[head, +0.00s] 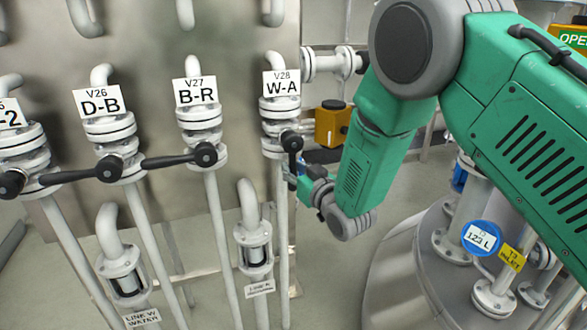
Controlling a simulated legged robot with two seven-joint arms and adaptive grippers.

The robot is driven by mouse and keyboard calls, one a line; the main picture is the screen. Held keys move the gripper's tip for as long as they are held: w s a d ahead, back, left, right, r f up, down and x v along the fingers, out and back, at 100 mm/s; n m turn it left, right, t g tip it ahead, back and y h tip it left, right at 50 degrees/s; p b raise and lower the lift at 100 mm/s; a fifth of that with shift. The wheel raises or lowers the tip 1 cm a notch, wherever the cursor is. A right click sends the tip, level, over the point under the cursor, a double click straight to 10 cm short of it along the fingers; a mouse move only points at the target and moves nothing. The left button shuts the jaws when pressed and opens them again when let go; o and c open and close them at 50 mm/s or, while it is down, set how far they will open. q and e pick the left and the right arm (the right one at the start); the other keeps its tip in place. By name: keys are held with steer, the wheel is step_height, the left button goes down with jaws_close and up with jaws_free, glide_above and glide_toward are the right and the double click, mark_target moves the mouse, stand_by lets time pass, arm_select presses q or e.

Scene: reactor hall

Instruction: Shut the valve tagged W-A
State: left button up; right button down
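The valve tagged W-A (281,84), also marked V28, is on the rightmost pipe of the panel. Its white flanged body (278,128) sits below the tag. Its black handle (293,158) points down, roughly along the pipe. My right arm comes in from the right, and my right gripper (294,182) is at the lower end of this handle. The gripper is small and partly hidden by its own wrist, so I cannot see whether its fingers are closed or touch the handle. My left gripper is out of view.
Valves B-R (195,92) and D-B (102,102) stand to the left, their black handles lying sideways. Two sight glasses (257,252) hang on lower pipes. An orange box (332,125) is behind my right arm. A grey tank (400,285) with flanged pipes stands at lower right.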

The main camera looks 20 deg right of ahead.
steer(key=shift+a+m, duration=0.2)
steer(key=shift+m, duration=0.1)
steer(key=m, duration=0.1)
steer(key=a+m, duration=0.1)
steer(key=shift+m+t, duration=0.3)
steer(key=shift+t, duration=0.1)
steer(key=a+r+m+t+h, duration=0.2)
steer(key=a+r+m, duration=0.3)
steer(key=m, duration=1.2)
steer(key=shift+r+h, duration=0.8)
steer(key=shift+r, duration=0.15)
steer(key=shift+m, duration=0.3)
steer(key=shift+f, duration=0.1)
steer(key=c, duration=1.4)
jaws_free()
steer(key=shift+s, duration=0.1)
steer(key=shift+d, duration=0.1)
